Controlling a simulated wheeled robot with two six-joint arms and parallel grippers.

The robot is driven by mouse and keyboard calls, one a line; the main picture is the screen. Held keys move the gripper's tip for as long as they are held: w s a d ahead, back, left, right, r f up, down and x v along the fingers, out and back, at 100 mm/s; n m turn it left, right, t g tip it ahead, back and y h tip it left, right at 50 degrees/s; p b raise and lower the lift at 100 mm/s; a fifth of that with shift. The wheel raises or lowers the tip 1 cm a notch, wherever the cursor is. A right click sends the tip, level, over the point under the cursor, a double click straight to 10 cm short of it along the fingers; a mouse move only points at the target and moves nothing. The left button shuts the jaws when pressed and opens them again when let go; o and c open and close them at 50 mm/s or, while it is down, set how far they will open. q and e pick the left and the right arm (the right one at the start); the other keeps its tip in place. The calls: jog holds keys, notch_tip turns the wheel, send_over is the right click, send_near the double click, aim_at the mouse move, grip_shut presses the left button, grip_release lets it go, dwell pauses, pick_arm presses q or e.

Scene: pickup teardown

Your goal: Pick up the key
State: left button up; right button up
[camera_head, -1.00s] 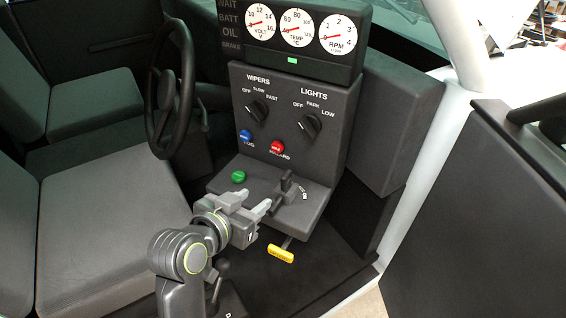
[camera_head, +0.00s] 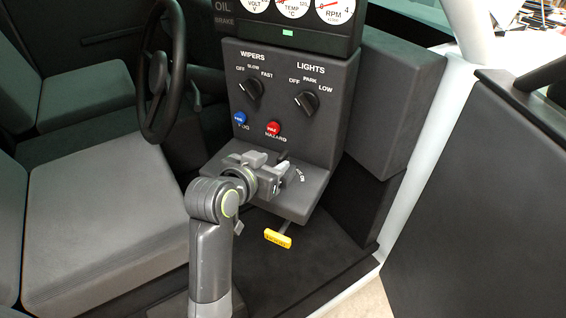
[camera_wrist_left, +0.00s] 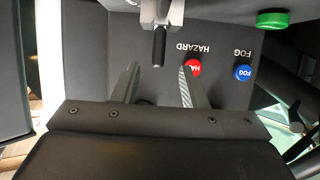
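The key (camera_head: 283,155) is a small dark upright piece on the console's lower ledge, largely hidden behind my left gripper in the head view. My left gripper (camera_head: 279,167) is over that ledge, close in front of the key. In the left wrist view its two fingers (camera_wrist_left: 158,78) stand apart, with nothing held between them. A grey piece with a short black cylinder (camera_wrist_left: 159,46) shows just beyond the fingertips, lined up with the gap; it appears to be the key, though I cannot be sure. My right gripper is not in view.
The console (camera_head: 330,140) rises behind with the wiper knob (camera_head: 249,89), light knob (camera_head: 306,101), blue fog button (camera_head: 239,118) and red hazard button (camera_head: 273,128). A green button (camera_wrist_left: 273,20) is nearby. A yellow handle (camera_head: 277,239) hangs below. The steering wheel (camera_head: 160,75) is left.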

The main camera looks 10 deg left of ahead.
aim_at(286, 155)
pick_arm(q)
jog(key=shift+x, duration=0.95)
jog(key=shift+w+f, duration=0.1)
jog(key=shift+w, duration=0.2)
jog(key=p+x, duration=0.1)
jog(key=x, duration=0.3)
jog(key=shift+w+d+p, duration=0.15)
jog(key=shift+d+p, duration=0.1)
jog(key=shift+p, duration=0.15)
jog(key=shift+w+f, duration=0.15)
jog(key=shift+w, duration=0.1)
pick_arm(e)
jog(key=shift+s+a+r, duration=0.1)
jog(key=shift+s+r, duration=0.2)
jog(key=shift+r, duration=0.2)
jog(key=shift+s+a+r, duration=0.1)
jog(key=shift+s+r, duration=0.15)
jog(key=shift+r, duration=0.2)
pick_arm(q)
grip_shut()
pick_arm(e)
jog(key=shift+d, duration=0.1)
